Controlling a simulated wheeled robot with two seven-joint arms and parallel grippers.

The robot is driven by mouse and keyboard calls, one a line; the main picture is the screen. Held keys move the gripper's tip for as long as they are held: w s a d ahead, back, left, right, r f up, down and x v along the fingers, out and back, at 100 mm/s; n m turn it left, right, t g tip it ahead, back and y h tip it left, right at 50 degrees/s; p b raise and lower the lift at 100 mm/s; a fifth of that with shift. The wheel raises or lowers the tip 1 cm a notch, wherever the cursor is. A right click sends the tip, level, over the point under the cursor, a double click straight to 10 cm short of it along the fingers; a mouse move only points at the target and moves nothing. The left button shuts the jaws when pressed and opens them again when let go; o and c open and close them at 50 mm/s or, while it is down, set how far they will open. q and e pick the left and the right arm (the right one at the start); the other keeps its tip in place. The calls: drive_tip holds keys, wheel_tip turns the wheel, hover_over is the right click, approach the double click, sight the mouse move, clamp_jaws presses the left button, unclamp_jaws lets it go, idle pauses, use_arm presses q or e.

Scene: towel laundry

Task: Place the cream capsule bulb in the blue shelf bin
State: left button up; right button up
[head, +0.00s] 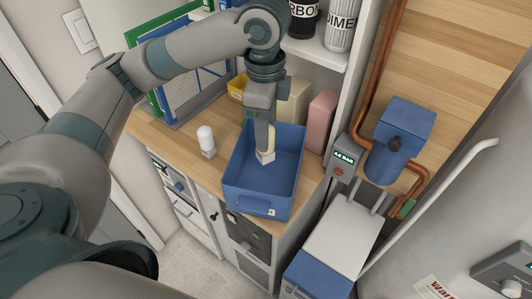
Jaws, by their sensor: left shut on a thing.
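The blue shelf bin (245,200) stands open on the wooden counter. My left gripper (265,140) reaches down from above into the bin's opening. It is shut on the cream capsule bulb (271,140), whose pale angular end (265,157) points down inside the bin. The gripper's fingers cover part of the bulb, and I cannot tell whether the bulb touches the bin floor. My right gripper is not in view.
A white rounded bulb (205,135) stands on the counter left of the bin. A yellow bin (238,87), a beige container (297,100) and a pink container (321,121) stand behind. A grey gauge box (342,166) and copper pipes are close on the right.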

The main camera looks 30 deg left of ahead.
sight(265, 160)
use_arm(q)
drive_tip(key=shift+f, duration=0.3)
wheel_tip(265, 160, down, 4)
drive_tip(key=shift+f+p, duration=0.25)
drive_tip(key=shift+p, duration=0.2)
drive_tip(key=shift+f, duration=0.55)
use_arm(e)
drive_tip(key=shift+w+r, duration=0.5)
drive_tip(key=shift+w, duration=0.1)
use_arm(q)
drive_tip(key=shift+f+p, duration=0.35)
drive_tip(key=shift+f, duration=1.55)
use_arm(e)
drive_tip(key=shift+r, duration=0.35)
use_arm(q)
drive_tip(key=shift+f, duration=0.1)
drive_tip(key=o, duration=1)
drive_tip(key=shift+o, duration=0.2)
